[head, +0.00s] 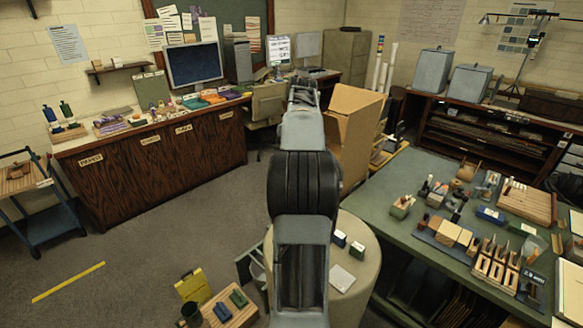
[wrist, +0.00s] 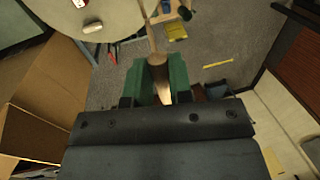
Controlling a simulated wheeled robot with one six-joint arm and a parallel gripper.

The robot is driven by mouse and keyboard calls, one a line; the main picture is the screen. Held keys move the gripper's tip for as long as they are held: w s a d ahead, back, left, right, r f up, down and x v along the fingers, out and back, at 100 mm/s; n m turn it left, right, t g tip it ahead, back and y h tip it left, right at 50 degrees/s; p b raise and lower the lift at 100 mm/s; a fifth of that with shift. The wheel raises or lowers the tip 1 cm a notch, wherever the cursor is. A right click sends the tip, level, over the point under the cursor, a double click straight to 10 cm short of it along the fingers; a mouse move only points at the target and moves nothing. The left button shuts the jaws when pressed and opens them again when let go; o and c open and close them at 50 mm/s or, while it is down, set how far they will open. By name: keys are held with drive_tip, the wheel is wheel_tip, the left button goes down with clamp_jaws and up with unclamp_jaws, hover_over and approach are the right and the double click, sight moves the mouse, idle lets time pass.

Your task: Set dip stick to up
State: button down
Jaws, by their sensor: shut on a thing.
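In the wrist view my gripper (wrist: 158,72) has two green fingers closed on a wooden stick, which looks like the dip stick (wrist: 157,66). Its thicker brown part sits between the fingers, and a thinner pale length runs away from them toward the top of the picture. Part of it is hidden between the fingers. The held stick is clear of the floor and the furniture seen beyond it. In the head view my arm rises through the middle, and the fingers and stick cannot be made out there.
An open cardboard box (head: 352,125) stands close right of my arm; it also shows in the wrist view (wrist: 35,95). A round table (head: 362,262) is below. A green workbench (head: 400,225) with tools is at right, a dark wood counter (head: 140,175) at left.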

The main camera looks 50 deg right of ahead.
drive_tip(key=shift+r, duration=0.3)
drive_tip(key=c, duration=1)
unclamp_jaws()
